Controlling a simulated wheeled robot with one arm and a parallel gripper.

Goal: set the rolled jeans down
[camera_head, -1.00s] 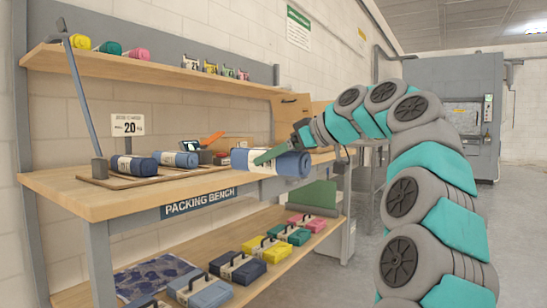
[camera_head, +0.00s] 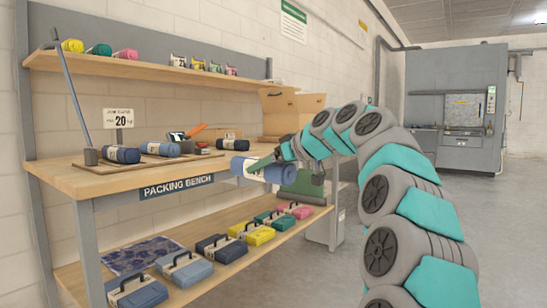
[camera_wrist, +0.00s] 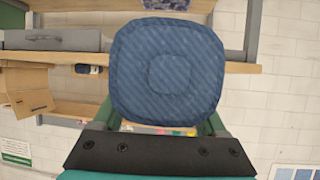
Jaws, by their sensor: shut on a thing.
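The rolled jeans (camera_head: 248,168), a blue denim roll with a pale band, are held in my gripper (camera_head: 270,165) in front of the packing bench's right part. In the wrist view the round denim end of the roll (camera_wrist: 167,70) fills the middle, between the green fingers of my gripper (camera_wrist: 165,120). The roll lies roughly level and hides part of the bench edge. The packing bench (camera_head: 85,182) has a wooden top. Two similar blue rolls, one at the left (camera_head: 121,154) and one beside it (camera_head: 160,149), lie on a board on the bench.
A sign reading 20 (camera_head: 118,118) stands on the bench. The lower shelf (camera_head: 205,282) holds several handled folded packs. The upper shelf (camera_head: 160,70) holds small rolls. Open floor lies to the right.

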